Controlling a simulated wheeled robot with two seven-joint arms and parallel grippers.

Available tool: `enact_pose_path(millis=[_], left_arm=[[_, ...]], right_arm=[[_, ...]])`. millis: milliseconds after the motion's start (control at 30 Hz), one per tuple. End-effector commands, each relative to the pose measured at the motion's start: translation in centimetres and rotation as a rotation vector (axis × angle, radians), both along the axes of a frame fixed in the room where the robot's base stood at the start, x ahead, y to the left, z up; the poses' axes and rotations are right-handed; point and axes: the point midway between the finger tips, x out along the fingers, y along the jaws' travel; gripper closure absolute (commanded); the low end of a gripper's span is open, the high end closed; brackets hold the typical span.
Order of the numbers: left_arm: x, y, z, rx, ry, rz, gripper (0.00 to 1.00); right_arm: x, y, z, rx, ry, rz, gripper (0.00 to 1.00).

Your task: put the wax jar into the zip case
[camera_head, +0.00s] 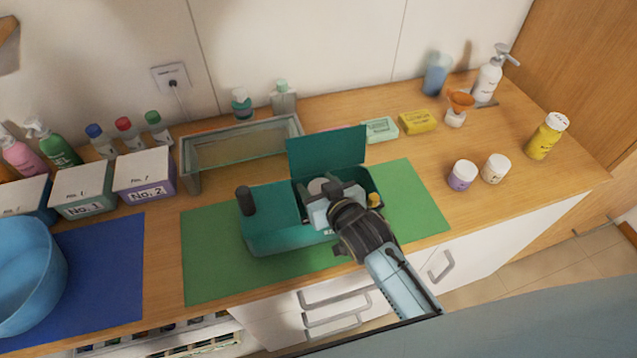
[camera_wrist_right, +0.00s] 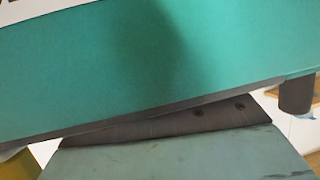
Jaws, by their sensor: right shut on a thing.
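The zip case (camera_head: 285,235) is a teal box on the green mat, with its flap (camera_head: 327,150) standing open at the back. It also fills much of the right wrist view as a teal surface (camera_wrist_right: 100,70). My right gripper (camera_head: 324,194) reaches down into the open right part of the case. It is shut on a pale, round-topped thing (camera_head: 318,185), which looks like the wax jar. The gripper hides most of it, and I cannot tell whether it touches the case floor. My left gripper is not in view.
A small yellow thing (camera_head: 375,200) sits at the case's right end. A dark cylinder (camera_head: 245,200) stands at its left. A glass tray (camera_head: 240,146) lies behind. Two jars, purple (camera_head: 462,176) and white-lidded (camera_head: 495,169), stand right of the green mat (camera_head: 425,215).

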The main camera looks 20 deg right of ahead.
Motion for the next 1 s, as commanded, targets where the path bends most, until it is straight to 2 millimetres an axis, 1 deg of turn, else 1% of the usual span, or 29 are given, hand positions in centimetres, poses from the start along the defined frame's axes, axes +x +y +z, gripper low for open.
enact_pose_path(millis=[33, 67, 200, 533, 667, 767, 1000], left_arm=[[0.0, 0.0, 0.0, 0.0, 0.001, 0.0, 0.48], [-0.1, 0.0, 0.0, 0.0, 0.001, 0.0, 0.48], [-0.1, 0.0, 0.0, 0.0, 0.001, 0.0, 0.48], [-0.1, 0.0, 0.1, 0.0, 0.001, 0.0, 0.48], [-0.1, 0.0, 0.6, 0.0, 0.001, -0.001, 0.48], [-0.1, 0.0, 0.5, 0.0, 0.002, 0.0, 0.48], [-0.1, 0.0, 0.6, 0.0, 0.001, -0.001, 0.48]], right_arm=[[0.0, 0.0, 0.1, 0.0, -0.001, 0.0, 0.74], [0.0, 0.0, 0.0, 0.0, 0.0, 0.0, 0.45], [0.0, 0.0, 0.1, 0.0, -0.001, 0.0, 0.27], [0.0, 0.0, 0.3, 0.0, -0.003, 0.0, 0.27], [0.1, 0.0, 1.6, -0.001, -0.005, 0.001, 0.27], [-1.4, -0.3, 1.9, 0.0, -0.003, 0.0, 0.27], [-5.9, -1.2, 3.8, -0.001, 0.0, 0.0, 0.27]])
